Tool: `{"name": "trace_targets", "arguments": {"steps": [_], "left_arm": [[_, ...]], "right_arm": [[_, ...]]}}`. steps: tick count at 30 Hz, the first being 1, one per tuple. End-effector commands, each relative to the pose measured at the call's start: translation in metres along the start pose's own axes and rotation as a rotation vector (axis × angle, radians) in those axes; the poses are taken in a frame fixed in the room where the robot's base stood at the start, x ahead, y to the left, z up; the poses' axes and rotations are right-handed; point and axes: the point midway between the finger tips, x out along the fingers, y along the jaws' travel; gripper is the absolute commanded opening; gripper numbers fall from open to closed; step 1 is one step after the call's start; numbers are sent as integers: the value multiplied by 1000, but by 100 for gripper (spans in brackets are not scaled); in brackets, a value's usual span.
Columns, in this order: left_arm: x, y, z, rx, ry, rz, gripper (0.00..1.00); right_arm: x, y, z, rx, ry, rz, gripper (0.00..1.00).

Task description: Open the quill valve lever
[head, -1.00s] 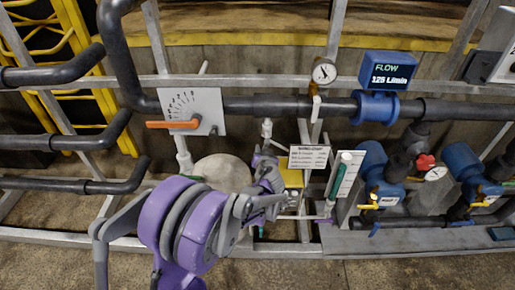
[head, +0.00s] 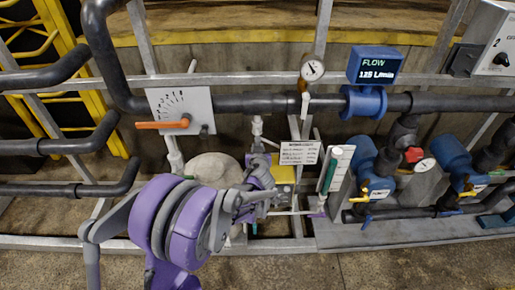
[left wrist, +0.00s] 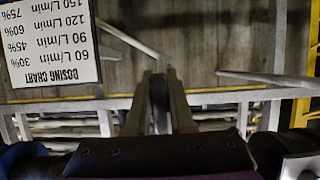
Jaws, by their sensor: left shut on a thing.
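My left gripper (head: 261,166) reaches in beside a thin white vertical pipe fitting (head: 258,128) under the main black pipe. In the left wrist view its two fingers (left wrist: 161,78) are close together around a narrow dark part. That part appears to be the quill valve lever, but the fingers hide most of it, and in the head view my gripper covers it. An orange lever (head: 160,125) on a white dial plate (head: 178,107) lies nearly level, apart from my gripper. My right gripper is in neither view.
Blue pumps (head: 372,177) stand further right. A flow display (head: 375,65) sits on the main pipe. Grey frame rails (head: 120,244) run below.

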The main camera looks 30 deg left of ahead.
Motion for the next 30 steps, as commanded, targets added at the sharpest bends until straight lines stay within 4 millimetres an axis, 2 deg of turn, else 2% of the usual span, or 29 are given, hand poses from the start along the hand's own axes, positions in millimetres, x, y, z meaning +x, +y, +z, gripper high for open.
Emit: {"name": "trace_targets", "arguments": {"steps": [2, 3, 7, 8, 16, 20, 30], "left_arm": [[0, 1, 0, -2, 1, 2, 0], [0, 1, 0, -2, 1, 2, 25], [0, 1, 0, -1, 0, 1, 48], [0, 1, 0, -1, 0, 1, 51], [-1, 0, 0, 0, 0, 1, 51], [-9, 1, 0, 1, 0, 1, 51], [-74, 1, -1, 2, 0, 2, 51]], "right_arm": [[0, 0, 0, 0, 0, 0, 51], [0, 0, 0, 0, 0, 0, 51], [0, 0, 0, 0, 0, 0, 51], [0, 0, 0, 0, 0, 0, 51], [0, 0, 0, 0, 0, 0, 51], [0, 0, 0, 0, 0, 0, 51], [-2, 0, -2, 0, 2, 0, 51]]}}
